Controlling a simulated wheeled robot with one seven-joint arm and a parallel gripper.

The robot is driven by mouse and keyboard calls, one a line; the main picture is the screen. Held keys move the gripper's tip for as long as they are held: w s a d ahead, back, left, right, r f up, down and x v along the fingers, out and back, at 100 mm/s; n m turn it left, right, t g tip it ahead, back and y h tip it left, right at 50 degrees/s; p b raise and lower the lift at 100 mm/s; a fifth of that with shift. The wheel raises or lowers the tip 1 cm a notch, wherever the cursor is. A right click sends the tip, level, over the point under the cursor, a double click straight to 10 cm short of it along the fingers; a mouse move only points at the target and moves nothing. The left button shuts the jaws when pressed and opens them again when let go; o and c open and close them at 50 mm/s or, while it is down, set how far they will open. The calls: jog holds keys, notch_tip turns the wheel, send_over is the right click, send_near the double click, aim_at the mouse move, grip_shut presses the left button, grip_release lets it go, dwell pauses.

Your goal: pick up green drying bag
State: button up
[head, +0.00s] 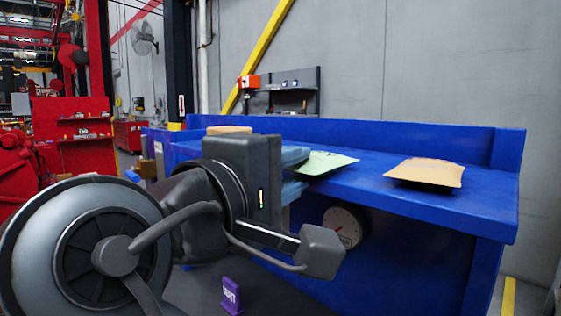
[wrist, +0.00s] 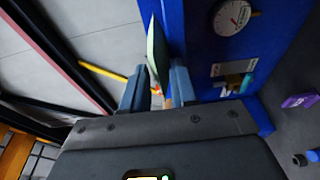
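The green drying bag (head: 325,162) is pale green and lies flat near the front edge of the blue bench (head: 400,157). In the head view its left end is hidden behind my gripper (head: 300,173). The gripper's two blue-grey fingers are spread, one above the other, at the bag's near end. In the wrist view the bag (wrist: 154,50) shows edge-on as a thin sheet, in the gap between the fingers (wrist: 157,82). The gripper is open, with space visible between the fingers. Whether either finger touches the bag is unclear.
An orange-tan bag (head: 427,173) lies on the bench to the right. A tan item (head: 230,130) sits on the bench behind my arm. A round gauge (head: 343,226) is on the bench front below the bag. A purple sign (head: 231,295) stands lower down.

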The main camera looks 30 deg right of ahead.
grip_shut()
jog(key=r, duration=0.4)
jog(key=shift+d+r, duration=0.2)
jog(key=shift+r, duration=0.05)
jog(key=d+r, duration=0.6)
jog(key=d, duration=0.5)
jog(key=shift+s+d+r, duration=0.15)
jog(key=shift+s+r, duration=0.1)
jog(key=shift+s, duration=0.05)
